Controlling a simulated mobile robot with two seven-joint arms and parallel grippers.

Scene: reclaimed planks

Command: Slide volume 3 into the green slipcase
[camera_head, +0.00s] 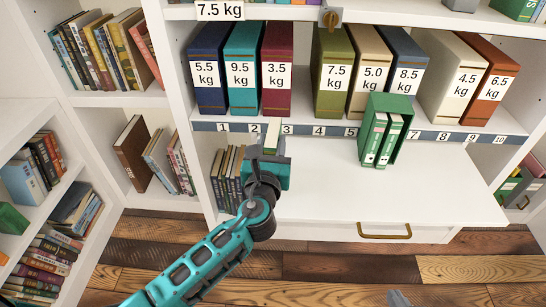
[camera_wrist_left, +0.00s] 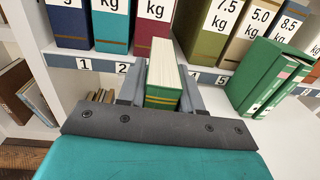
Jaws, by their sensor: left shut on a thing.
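My left gripper (camera_head: 271,150) is shut on a green book (camera_head: 272,136), volume 3 by the task. In the left wrist view, the book (camera_wrist_left: 164,76) stands between the fingers, its cream page edges up and a green spine with gold bands facing the camera. It is held above the white shelf board, left of the green slipcase (camera_head: 390,102). The slipcase also shows in the left wrist view (camera_wrist_left: 262,60).
Several weight-labelled binders (camera_head: 243,70) stand behind a numbered strip (camera_head: 320,130). The white board (camera_head: 325,190) is clear between the held book and the slipcase, and right of the slipcase. Bookshelves (camera_head: 105,100) stand at left. A brass handle (camera_head: 384,231) sits on the front below the board.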

